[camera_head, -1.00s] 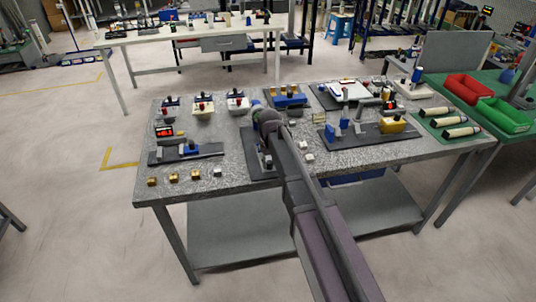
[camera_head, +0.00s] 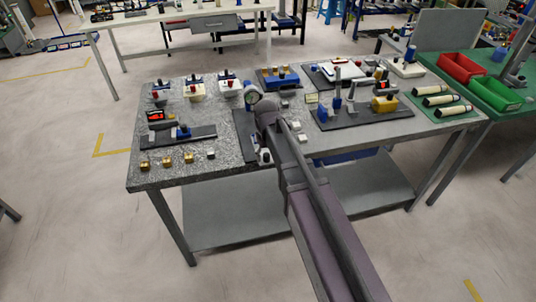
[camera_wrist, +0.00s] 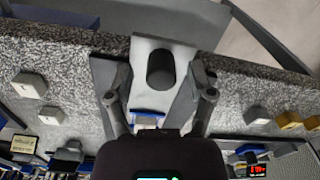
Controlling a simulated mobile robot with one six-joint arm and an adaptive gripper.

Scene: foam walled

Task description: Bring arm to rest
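My arm reaches from the bottom of the head view over the grey speckled table (camera_head: 225,165). My gripper (camera_wrist: 160,98) shows in the wrist view with its two fingers spread apart. Between and beyond the fingers is a light grey block with a dark round cylinder (camera_wrist: 160,68) and a blue strip below it. No object looks clamped in the fingers. In the head view my arm's end covers part of a dark mat (camera_head: 243,140) on the table, and the fingertips are hidden there.
Small gold blocks (camera_head: 167,162) lie at the table's front left. A dark board with a blue part (camera_head: 182,132) and a red display (camera_head: 155,115) lie behind them. A board with a yellow block (camera_head: 384,103) is at right. Red (camera_head: 467,67) and green (camera_head: 497,93) bins stand beyond.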

